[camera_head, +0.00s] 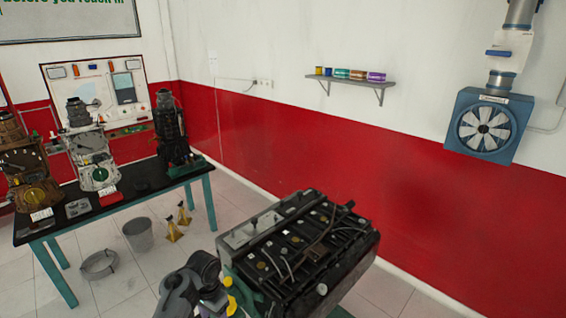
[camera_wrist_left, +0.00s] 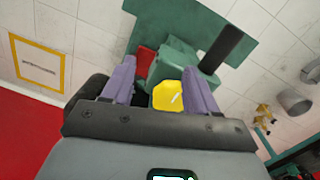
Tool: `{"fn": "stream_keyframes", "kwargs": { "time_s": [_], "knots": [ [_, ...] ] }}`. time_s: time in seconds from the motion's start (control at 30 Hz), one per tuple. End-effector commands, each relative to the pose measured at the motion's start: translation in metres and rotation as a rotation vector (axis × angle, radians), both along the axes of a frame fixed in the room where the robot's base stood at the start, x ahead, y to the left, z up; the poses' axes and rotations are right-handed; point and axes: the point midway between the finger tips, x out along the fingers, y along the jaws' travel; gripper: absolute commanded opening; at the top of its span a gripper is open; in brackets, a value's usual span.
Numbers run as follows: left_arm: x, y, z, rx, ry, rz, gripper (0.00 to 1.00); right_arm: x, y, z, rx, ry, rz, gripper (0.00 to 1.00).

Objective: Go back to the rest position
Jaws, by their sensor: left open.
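My left gripper (camera_wrist_left: 160,78) shows in the left wrist view with its two purple fingers apart. A yellow piece with a white mark (camera_wrist_left: 167,96) shows between the fingers; I cannot tell whether it touches them. Beyond them are a green stand part (camera_wrist_left: 172,62), a red piece (camera_wrist_left: 145,58) and a black cylinder (camera_wrist_left: 221,48). In the head view, a dark grey arm of mine (camera_head: 190,284) comes up at the bottom, beside the engine block (camera_head: 300,250); its fingers are not visible there. My right gripper is in neither view.
A black-topped table with teal legs (camera_head: 136,205) stands at left with several engine models. A grey bucket (camera_head: 138,235), a ring-shaped pan (camera_head: 99,264) and yellow jack stands (camera_head: 173,229) are on the floor. A shelf (camera_head: 350,80) and a blue fan (camera_head: 487,127) are on the wall.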

Motion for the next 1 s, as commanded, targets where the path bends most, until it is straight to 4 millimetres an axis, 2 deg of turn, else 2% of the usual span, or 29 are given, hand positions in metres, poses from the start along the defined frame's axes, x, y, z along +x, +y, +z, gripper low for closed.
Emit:
{"fn": "stream_keyframes", "kwargs": {
  "time_s": [0.17, 0.27, 0.37, 0.47, 0.5, 0.6, 0.7, 0.8, 0.9, 1.0],
  "knots": [
    [-0.033, 0.004, -0.045, 0.006, 0.081, 0.004, 0.58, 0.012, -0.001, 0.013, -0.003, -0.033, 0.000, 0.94],
    [-0.058, 0.008, -0.076, 0.012, 0.138, 0.005, 0.58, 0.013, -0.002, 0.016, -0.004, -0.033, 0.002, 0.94],
    [-0.093, 0.013, -0.112, 0.022, 0.200, 0.007, 0.58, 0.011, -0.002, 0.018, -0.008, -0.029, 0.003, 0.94],
    [-0.144, 0.022, -0.154, 0.041, 0.266, 0.017, 0.58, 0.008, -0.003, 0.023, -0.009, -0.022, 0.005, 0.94],
    [-0.168, 0.027, -0.170, 0.052, 0.289, 0.024, 0.58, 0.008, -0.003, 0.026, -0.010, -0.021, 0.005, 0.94],
    [-0.225, 0.038, -0.199, 0.080, 0.323, 0.048, 0.58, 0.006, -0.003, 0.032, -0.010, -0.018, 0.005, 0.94],
    [-0.278, 0.047, -0.215, 0.107, 0.332, 0.074, 0.58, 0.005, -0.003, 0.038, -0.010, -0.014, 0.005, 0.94],
    [-0.328, 0.054, -0.219, 0.131, 0.321, 0.101, 0.58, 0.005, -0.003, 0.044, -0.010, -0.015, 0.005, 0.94],
    [-0.373, 0.055, -0.210, 0.145, 0.285, 0.126, 0.58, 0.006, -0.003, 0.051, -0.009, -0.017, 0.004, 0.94],
    [-0.409, 0.053, -0.186, 0.147, 0.225, 0.153, 0.58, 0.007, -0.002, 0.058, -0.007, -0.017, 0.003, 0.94]
  ]
}}
